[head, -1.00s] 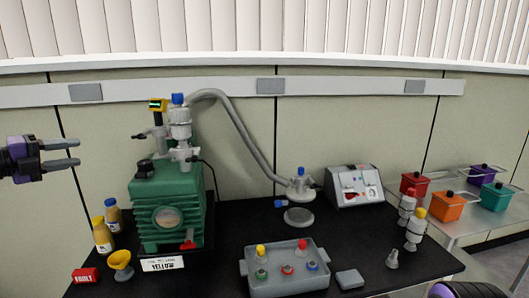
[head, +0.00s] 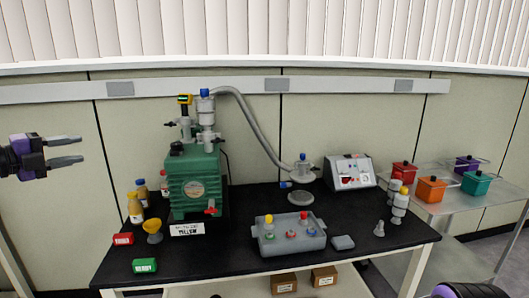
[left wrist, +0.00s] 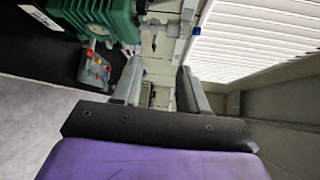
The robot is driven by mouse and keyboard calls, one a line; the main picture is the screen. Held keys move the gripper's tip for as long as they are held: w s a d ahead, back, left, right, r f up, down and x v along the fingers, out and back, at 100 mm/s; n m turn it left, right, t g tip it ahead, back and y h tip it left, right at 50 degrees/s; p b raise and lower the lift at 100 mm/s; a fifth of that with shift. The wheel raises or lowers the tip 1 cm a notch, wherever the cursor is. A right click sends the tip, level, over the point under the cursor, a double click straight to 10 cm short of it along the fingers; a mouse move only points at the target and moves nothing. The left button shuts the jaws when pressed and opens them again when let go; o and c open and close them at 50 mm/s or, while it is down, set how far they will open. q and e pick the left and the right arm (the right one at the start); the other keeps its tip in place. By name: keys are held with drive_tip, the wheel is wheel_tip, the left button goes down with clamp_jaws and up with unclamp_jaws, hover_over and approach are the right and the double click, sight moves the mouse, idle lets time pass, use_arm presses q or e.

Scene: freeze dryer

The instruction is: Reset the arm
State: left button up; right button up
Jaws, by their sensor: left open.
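My left gripper (head: 66,153) is open and empty, at the left edge of the head view. Its two grey fingers point right, in front of the wall and left of the black bench. It touches nothing. In the left wrist view its two fingers (left wrist: 157,92) stand apart with nothing between them. Part of my purple right arm (head: 470,290) shows at the bottom right of the head view; its gripper is not visible.
The black bench (head: 258,259) bears a green pump (head: 193,178), bottles, a grey tray (head: 262,242) and a control box (head: 351,171). Coloured pots stand on a metal side table (head: 459,205). The space around my left gripper is clear.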

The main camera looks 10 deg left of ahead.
use_arm(q)
drive_tip(key=w+d+f+n+t+y, duration=0.1)
drive_tip(key=w+f+n+t+y, duration=0.2)
drive_tip(key=f+n, duration=0.65)
drive_tip(key=w+d+f+n+t+y, duration=0.1)
drive_tip(key=w+d+f+n+y, duration=0.1)
drive_tip(key=f+n+y, duration=0.5)
drive_tip(key=s+d+f+n+g+y, duration=0.1)
drive_tip(key=s+d+f+n+g, duration=0.4)
drive_tip(key=f, duration=0.6)
drive_tip(key=s+d+f+n+y, duration=0.1)
drive_tip(key=s+f+n, duration=0.1)
drive_tip(key=f+n, duration=0.65)
drive_tip(key=s+d+f+g, duration=0.3)
drive_tip(key=s+f, duration=0.4)
drive_tip(key=s, duration=0.4)
drive_tip(key=s+d+f+n+g, duration=0.1)
drive_tip(key=s+d+f+g, duration=0.3)
drive_tip(key=s, duration=0.7)
drive_tip(key=s+d+f+g+h, duration=0.1)
drive_tip(key=s+d+f+g, duration=0.2)
drive_tip(key=s+d+f, duration=0.4)
drive_tip(key=s+f, duration=0.4)
drive_tip(key=f, duration=0.1)
drive_tip(key=shift+d+f+n+g, duration=0.15)
drive_tip(key=shift+n+g, duration=0.15)
drive_tip(key=shift+g, duration=0.1)
